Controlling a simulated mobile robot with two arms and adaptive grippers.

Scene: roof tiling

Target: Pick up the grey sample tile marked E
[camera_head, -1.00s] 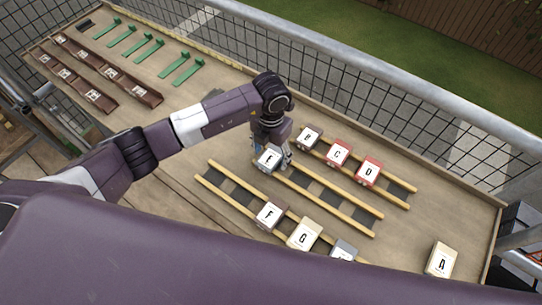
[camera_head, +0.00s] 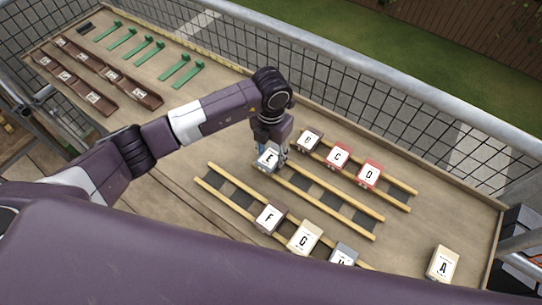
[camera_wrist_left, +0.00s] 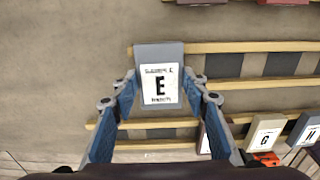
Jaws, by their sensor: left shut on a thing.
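The grey sample tile marked E (camera_head: 268,158) is at the upper left end of the middle pair of wooden battens in the head view. It has a white label with a black E. My left gripper (camera_head: 276,152) comes down over it. In the left wrist view the tile (camera_wrist_left: 159,54) is upright in the picture, and the blue fingers of my left gripper (camera_wrist_left: 160,92) are on its two sides, shut on it. I cannot tell whether the tile is clear of the battens. My right gripper is not in view.
Tiles C (camera_head: 339,156) and D (camera_head: 369,173) stand on the back battens beside another tile (camera_head: 310,139). Tiles F (camera_head: 270,217) and G (camera_head: 304,238) are on the front battens. Tile A (camera_head: 442,263) lies right. Brown tiles (camera_head: 132,87) and green pieces (camera_head: 181,71) lie far left.

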